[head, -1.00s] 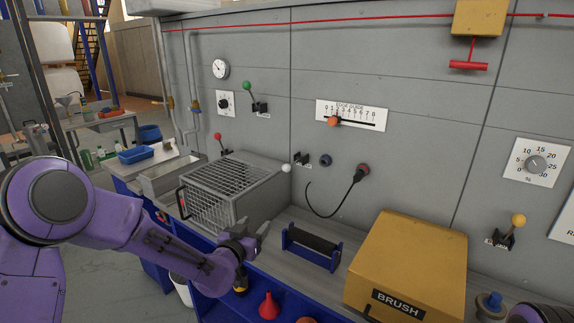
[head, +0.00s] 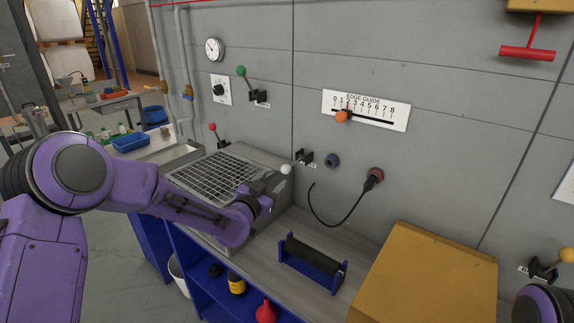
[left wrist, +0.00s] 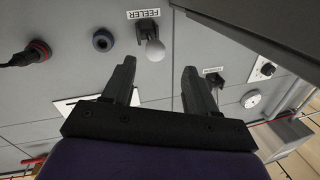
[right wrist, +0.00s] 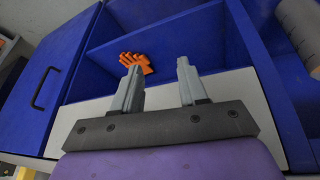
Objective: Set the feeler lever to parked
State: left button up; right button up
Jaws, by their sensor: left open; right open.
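The feeler lever has a white ball knob (head: 285,169) and a black bracket (head: 304,158) on the grey machine wall. In the left wrist view the FEELER label (left wrist: 143,14) is upside down, and the white knob (left wrist: 155,51) shows beyond and between my fingertips. My left gripper (head: 272,183) is open and empty, just left of and below the knob in the head view; its fingers also show in the left wrist view (left wrist: 158,66). I see no contact with the knob. My right gripper (right wrist: 159,66) is open and empty, facing blue shelving.
A wire-topped box (head: 213,172) stands under my left forearm. A black roller in a blue stand (head: 313,263) and a yellow box (head: 425,280) are on the bench. A black cable (head: 330,222) hangs from a wall plug. Orange gloves (right wrist: 136,62) lie on a shelf.

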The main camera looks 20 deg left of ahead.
aim_at(284, 172)
pick_arm(q)
jog(key=w, duration=0.1)
jog(key=w+p, duration=0.1)
jog(key=w+d+r, duration=0.1)
jog(key=shift+w+d, duration=0.1)
jog(key=shift+w, duration=0.2)
jog(key=w, duration=0.1)
jog(key=w+p, duration=0.1)
jog(key=w, duration=0.1)
jog(key=w+d+f, duration=0.1)
jog(key=shift+w, duration=0.35)
jog(key=shift+s+a+r, duration=0.15)
pick_arm(e)
jog(key=r, duration=0.3)
jog(key=shift+s+r, duration=0.15)
jog(key=shift+s, duration=0.1)
pick_arm(q)
grip_shut()
pick_arm(e)
jog(key=shift+w, duration=0.1)
